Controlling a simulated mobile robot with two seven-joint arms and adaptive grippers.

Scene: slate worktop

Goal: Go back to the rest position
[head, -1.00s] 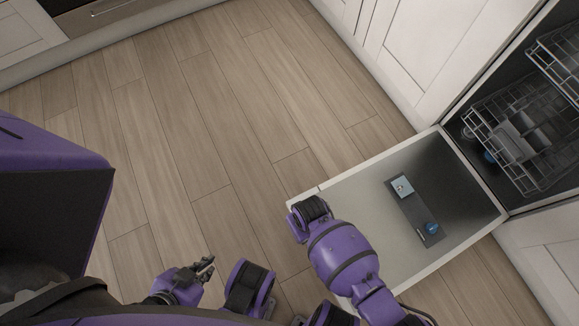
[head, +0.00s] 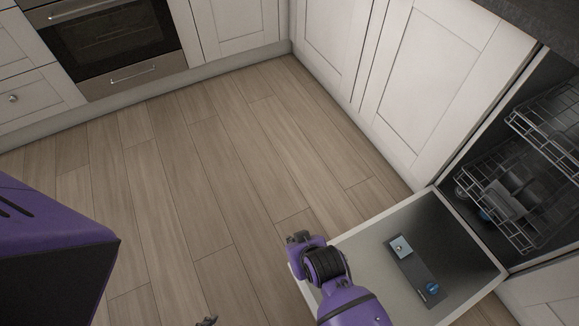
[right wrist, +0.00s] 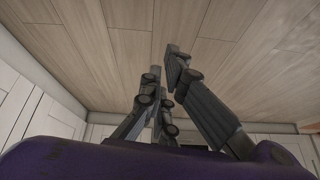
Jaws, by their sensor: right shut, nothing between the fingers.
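My right gripper (right wrist: 163,62) shows in the right wrist view, its dark fingers together with nothing between them, and the wood floor beyond. In the head view a purple bent part of my right arm comes up from the bottom, over the near left corner of the open dishwasher door (head: 376,256). A small dark tip shows at the bottom edge of the head view, too cut off to tell its jaws. No left gripper can be made out.
The open dishwasher has wire racks (head: 522,202) with dishes inside. White cabinets (head: 425,75) line the right wall, and an oven (head: 112,42) stands at the back left. The wood floor (head: 190,180) between them is clear. Dark worktop (head: 545,22) shows at top right.

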